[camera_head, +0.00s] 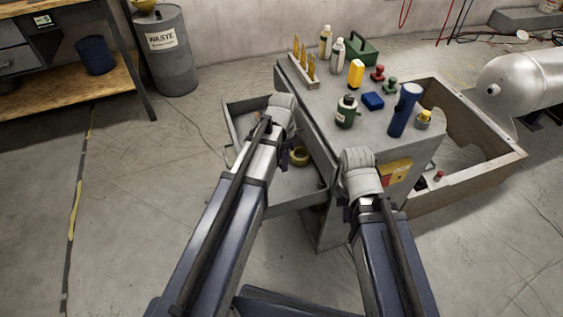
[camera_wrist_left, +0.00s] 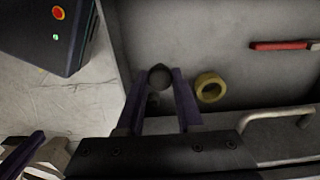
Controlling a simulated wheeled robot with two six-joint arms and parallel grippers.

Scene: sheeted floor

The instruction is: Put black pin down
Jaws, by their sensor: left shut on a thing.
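In the left wrist view, the two dark fingers of my left gripper (camera_wrist_left: 158,90) are closed around a black pin (camera_wrist_left: 159,76), whose rounded top shows between the fingertips. The pin is over the grey floor of an open drawer (camera_wrist_left: 215,30), near its left corner. I cannot tell whether it touches the drawer floor.
A yellow tape roll (camera_wrist_left: 210,88) lies in the drawer just right of the left fingers. A red-handled tool (camera_wrist_left: 282,45) lies further right. The drawer handle (camera_wrist_left: 275,128) is at the front. The cabinet top (camera_head: 330,95) holds bottles, stamps and a blue cylinder (camera_head: 405,110).

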